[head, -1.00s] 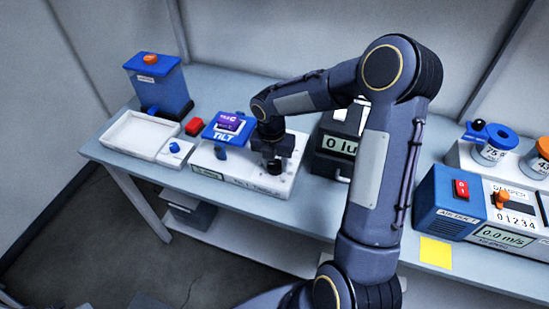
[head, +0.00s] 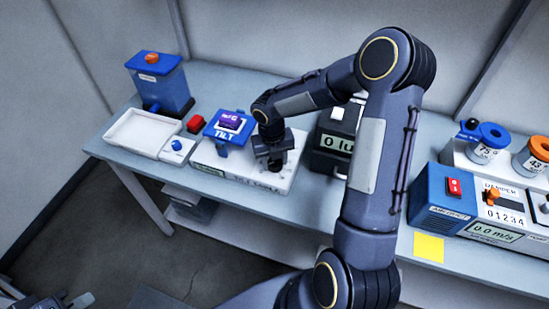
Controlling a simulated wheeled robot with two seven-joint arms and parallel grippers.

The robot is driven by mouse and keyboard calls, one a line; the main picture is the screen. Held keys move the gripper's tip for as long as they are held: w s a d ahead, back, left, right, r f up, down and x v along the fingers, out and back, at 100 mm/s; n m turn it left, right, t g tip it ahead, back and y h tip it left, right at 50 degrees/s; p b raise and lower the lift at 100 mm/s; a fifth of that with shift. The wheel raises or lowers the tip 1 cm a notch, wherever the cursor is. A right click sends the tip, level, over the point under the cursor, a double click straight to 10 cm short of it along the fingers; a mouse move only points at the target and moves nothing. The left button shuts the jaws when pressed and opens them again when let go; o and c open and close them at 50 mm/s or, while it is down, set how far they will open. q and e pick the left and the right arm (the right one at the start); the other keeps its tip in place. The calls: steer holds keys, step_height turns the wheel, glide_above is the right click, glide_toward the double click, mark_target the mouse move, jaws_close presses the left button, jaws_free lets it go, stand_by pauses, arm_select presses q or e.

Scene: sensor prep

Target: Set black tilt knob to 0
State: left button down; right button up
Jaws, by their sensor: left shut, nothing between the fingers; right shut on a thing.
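The white tilt table unit (head: 225,169) stands on the bench, with a blue tilt platform (head: 222,135) marked TILT on its left part. A small purple-labelled item (head: 231,121) sits on the platform. The black tilt knob (head: 275,165) is on the right part of the unit, mostly hidden by my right gripper (head: 273,158). That gripper points down and is shut on the knob. The knob's pointer and scale cannot be read. My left gripper (head: 78,301) is at the bottom left edge, low and away from the bench, shut and empty.
A white tray (head: 120,143), red block (head: 195,124) and blue-knobbed white box (head: 176,150) stand left of the unit. A black lux meter (head: 325,160) is close on its right. The blue air duct box (head: 432,205) and yellow note (head: 429,247) are further right.

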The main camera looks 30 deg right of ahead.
mark_target(273, 163)
steer(key=shift+w, duration=0.1)
steer(key=o, duration=1)
steer(key=shift+r, duration=0.1)
steer(key=r+b, duration=0.1)
steer(key=r, duration=0.6)
steer(key=shift+a+r, duration=0.2)
steer(key=shift+r, duration=0.15)
